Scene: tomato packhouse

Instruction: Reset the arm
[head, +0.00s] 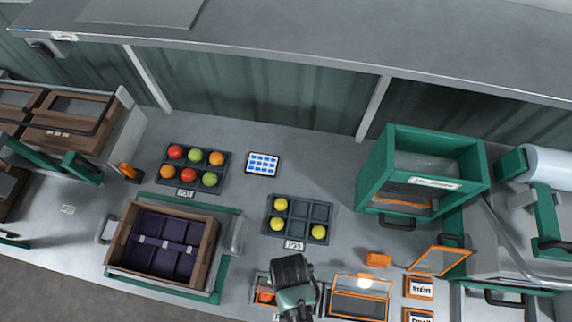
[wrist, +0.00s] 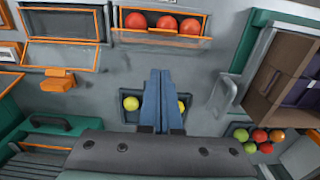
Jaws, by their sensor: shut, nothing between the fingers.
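My gripper (wrist: 160,85) points down with its two blue fingers pressed together and nothing between them. In the wrist view it hangs over the dark tray (wrist: 192,123) with yellow tomatoes, and the fingers hide the tray's middle. In the head view part of my arm shows at the bottom centre, in front of that tray (head: 271,229) and between two orange-framed bins. The fingertips cannot be made out there. Three yellow tomatoes lie in the tray's cells in the head view, and the other cells are empty.
A second tray (head: 187,191) holds several red, orange and green tomatoes. A wooden crate (head: 207,262) with purple compartments stands left. An orange-framed bin (head: 358,308) lies right of my arm. A green box (head: 376,166) stands back right.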

